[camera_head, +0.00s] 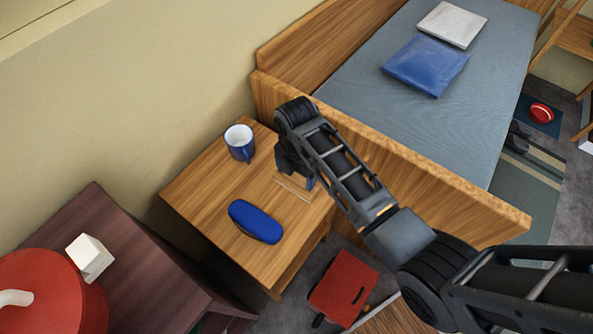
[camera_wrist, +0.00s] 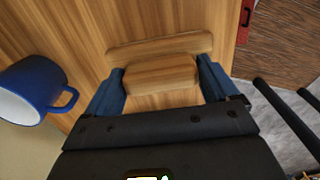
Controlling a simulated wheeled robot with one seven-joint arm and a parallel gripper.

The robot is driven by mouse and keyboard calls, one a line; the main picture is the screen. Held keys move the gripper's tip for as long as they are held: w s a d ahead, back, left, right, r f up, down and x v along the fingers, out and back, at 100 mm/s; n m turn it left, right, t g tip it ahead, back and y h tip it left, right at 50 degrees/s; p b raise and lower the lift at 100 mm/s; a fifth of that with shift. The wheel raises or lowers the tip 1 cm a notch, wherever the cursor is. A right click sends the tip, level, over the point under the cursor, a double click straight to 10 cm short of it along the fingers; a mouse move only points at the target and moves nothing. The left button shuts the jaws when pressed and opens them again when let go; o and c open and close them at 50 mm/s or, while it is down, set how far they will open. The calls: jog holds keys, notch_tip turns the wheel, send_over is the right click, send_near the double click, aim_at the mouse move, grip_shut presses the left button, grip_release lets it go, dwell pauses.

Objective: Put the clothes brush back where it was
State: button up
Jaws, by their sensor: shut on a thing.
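The clothes brush (camera_wrist: 160,73) is a pale wooden piece, seen in the wrist view between the two blue fingers of my gripper (camera_wrist: 162,80). A longer wooden bar, which looks like part of the brush, shows just beyond the fingers. In the head view, my gripper (camera_head: 297,178) is over the right part of the small wooden table (camera_head: 203,185), and a thin pale edge of the brush (camera_head: 293,187) shows below it. My gripper is shut on the brush. The arm hides much of it, and I cannot tell whether it touches the tabletop.
A blue mug (camera_head: 240,145) stands at the table's back, left of my gripper. A blue case (camera_head: 255,221) lies towards the front. The bed's wooden end board (camera_head: 410,170) rises close on the right. A red object (camera_head: 343,287) is on the floor below.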

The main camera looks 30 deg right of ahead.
jog(key=o, duration=0.8)
jog(key=shift+f, duration=0.1)
notch_tip(320, 180, up, 12)
jog(key=shift+r+p, duration=0.15)
jog(key=shift+p, duration=0.15)
jog(key=s+a+f+m+t+y, duration=0.1)
jog(key=s+a+f+m+t, duration=0.3)
jog(key=s+f, duration=0.4)
jog(key=s+m+t, duration=0.3)
jog(key=s+m, duration=0.4)
jog(key=s, duration=0.3)
jog(key=s+d+r+m+t, duration=0.1)
jog(key=s+r+m+t, duration=0.1)
jog(key=s+r, duration=0.4)
jog(key=s+d+r+m+t, duration=0.1)
jog(key=s+r+m+t, duration=0.2)
jog(key=r, duration=0.6)
jog(key=s+d+r+m+t+h, duration=0.1)
jog(key=s+d+r+m+t, duration=0.1)
jog(key=s+r+m, duration=0.4)
jog(key=shift+s+r+t, duration=0.5)
jog(key=shift+s+r, duration=0.65)
jog(key=shift+s, duration=0.25)
